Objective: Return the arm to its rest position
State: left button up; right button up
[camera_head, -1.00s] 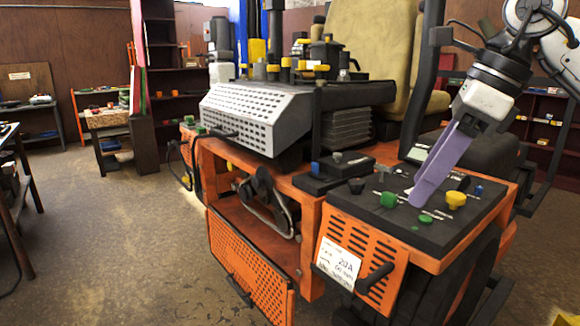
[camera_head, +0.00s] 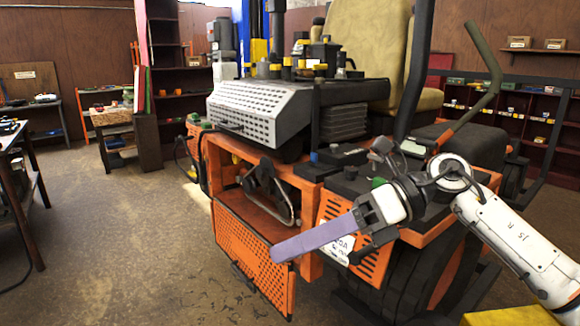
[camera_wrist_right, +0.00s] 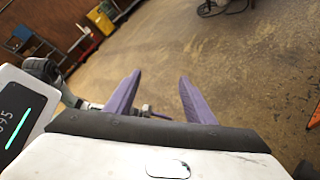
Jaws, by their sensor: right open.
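My right arm (camera_head: 510,232) comes in from the right of the head view, white with black joints. Its gripper (camera_head: 275,252) points left, with long purple fingers in front of the orange mower's front panel. In the right wrist view the two purple fingers (camera_wrist_right: 155,95) stand apart with nothing between them, over the bare floor. The orange mower (camera_head: 255,245) fills the middle of the head view. My left gripper is not in view.
A dark workbench (camera_head: 20,190) stands at the left edge. Shelves (camera_head: 175,75) line the back wall. The concrete floor (camera_head: 110,240) left of the mower is clear.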

jog(key=s+a+f+m+y, duration=0.1)
jog(key=a+m+y, duration=0.3)
jog(key=y, duration=0.1)
jog(key=w+d+f+m+t+h, duration=0.2)
jog(key=d+f+m+t+h, duration=0.25)
jog(key=f+m+t, duration=0.8)
jog(key=w+d+f+m+t+h, duration=0.1)
jog(key=d+f+m+t+h, duration=0.45)
jog(key=m, duration=1.25)
jog(key=s+d+f+m+g+h, duration=0.1)
jog(key=s+d+f+m+h, duration=0.2)
jog(key=f, duration=0.6)
jog(key=s+d+f+m+g+h, duration=0.1)
jog(key=s+d+f+m, duration=0.35)
jog(key=f, duration=0.45)
jog(key=s+d+f+m+g+h, duration=0.1)
jog(key=s+f+g, duration=0.1)
jog(key=s+f, duration=0.3)
jog(key=s+d+f+m+g, duration=0.1)
jog(key=s+f, duration=0.4)
jog(key=s, duration=0.5)
jog(key=m+g, duration=0.1)
jog(key=g, duration=0.1)
jog(key=shift+s+d+f+m+g+h, duration=0.15)
jog(key=shift+f+m+g+h, duration=0.15)
jog(key=shift+h, duration=0.1)
